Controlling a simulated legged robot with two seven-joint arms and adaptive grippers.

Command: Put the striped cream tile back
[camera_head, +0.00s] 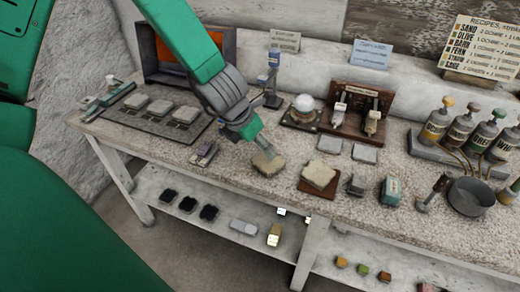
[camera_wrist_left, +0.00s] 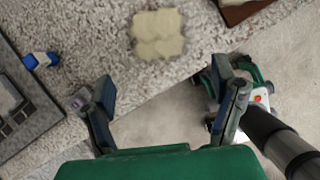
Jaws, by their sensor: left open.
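A cream tile (camera_head: 268,163) lies on the speckled bench top near its front edge. It also shows in the left wrist view (camera_wrist_left: 158,35), with a faint band across it; I cannot make out clear stripes. A second cream tile (camera_head: 318,175) lies on a brown mat (camera_head: 304,188) to its right. My left gripper (camera_head: 252,134) is above and behind the first tile, apart from it. Its fingers are spread and empty in the left wrist view (camera_wrist_left: 162,100). A dark grey tray (camera_head: 150,124) at the left holds pale tiles. Only part of my right gripper (camera_head: 508,195) seems to show at the right edge.
A small grey and blue item (camera_head: 203,153) lies between tray and tile. A glass globe (camera_head: 303,103) and a brown stand (camera_head: 357,110) are behind. A grey pan (camera_head: 471,196) and labelled bottles (camera_head: 460,130) are at right. A lower shelf (camera_head: 260,215) holds small blocks.

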